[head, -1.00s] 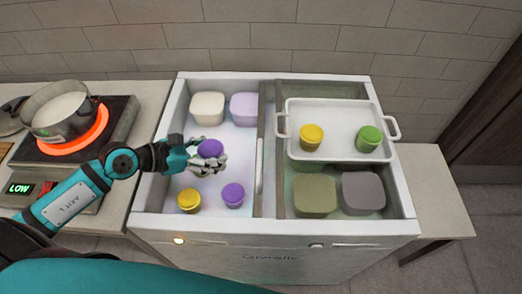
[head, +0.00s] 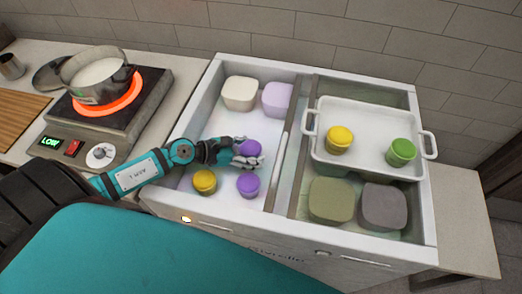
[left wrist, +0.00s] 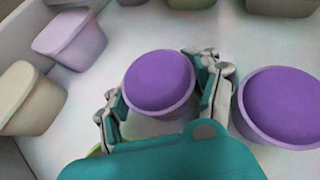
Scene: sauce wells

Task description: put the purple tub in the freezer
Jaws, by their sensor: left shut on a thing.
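The chest freezer (head: 330,262) has its left half open. My left gripper (head: 247,156) is inside that half, shut on a purple tub (head: 251,146). In the left wrist view the purple tub (left wrist: 159,82) sits upright between the two fingers (left wrist: 165,100). Whether it touches the freezer floor I cannot tell. A second purple tub (head: 248,184) stands on the floor nearer the front; in the left wrist view this second tub (left wrist: 283,105) is just right of the fingers. My right gripper is not in view.
A yellow tub (head: 204,181), a white tub (head: 240,93) and a lilac tub (head: 278,98) stand in the open half. A white tray (head: 372,165) with a yellow and a green tub rests over the right half. A pot (head: 98,75) sits on a glowing burner at left.

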